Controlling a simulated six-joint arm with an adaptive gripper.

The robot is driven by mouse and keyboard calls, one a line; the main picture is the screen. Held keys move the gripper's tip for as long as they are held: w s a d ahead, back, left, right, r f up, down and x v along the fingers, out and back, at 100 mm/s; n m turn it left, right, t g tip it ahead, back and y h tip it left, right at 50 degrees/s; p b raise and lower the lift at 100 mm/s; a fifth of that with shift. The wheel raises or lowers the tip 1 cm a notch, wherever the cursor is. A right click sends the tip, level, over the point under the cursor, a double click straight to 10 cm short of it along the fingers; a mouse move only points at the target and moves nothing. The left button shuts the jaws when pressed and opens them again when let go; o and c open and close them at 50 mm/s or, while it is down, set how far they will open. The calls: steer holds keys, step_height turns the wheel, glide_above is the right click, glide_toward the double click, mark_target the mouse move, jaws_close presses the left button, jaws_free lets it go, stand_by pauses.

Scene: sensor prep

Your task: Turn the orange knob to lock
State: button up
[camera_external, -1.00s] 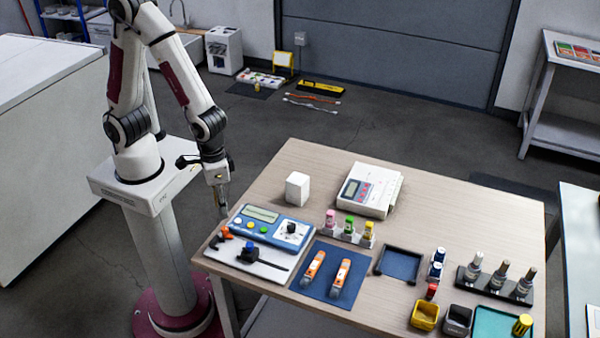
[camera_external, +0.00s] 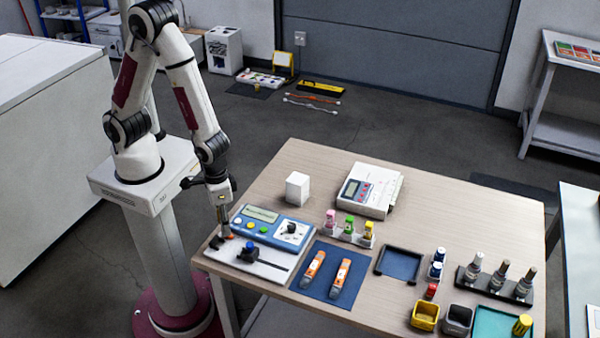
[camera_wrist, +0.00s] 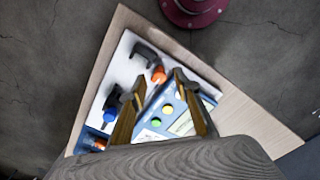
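The orange knob (camera_wrist: 158,74) shows in the wrist view on a white plate, beside a dark bracket (camera_wrist: 143,56). In the external view my gripper (camera_external: 224,224) points down above the left corner of the plate (camera_external: 262,266) and largely hides the knob. In the wrist view my gripper (camera_wrist: 158,88) is open, with its two fingers apart. A blue knob (camera_external: 249,247) on a black base sits on the same plate, near a dark slot.
A blue instrument (camera_external: 266,229) with a screen and coloured buttons stands right behind the plate. A blue mat (camera_external: 322,291) with two orange-and-grey pens lies to the right. A white block (camera_external: 298,189) and a white device (camera_external: 366,193) stand farther back. The table's left edge is close.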

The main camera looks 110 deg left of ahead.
steer(key=shift+f, duration=0.4)
jaws_close()
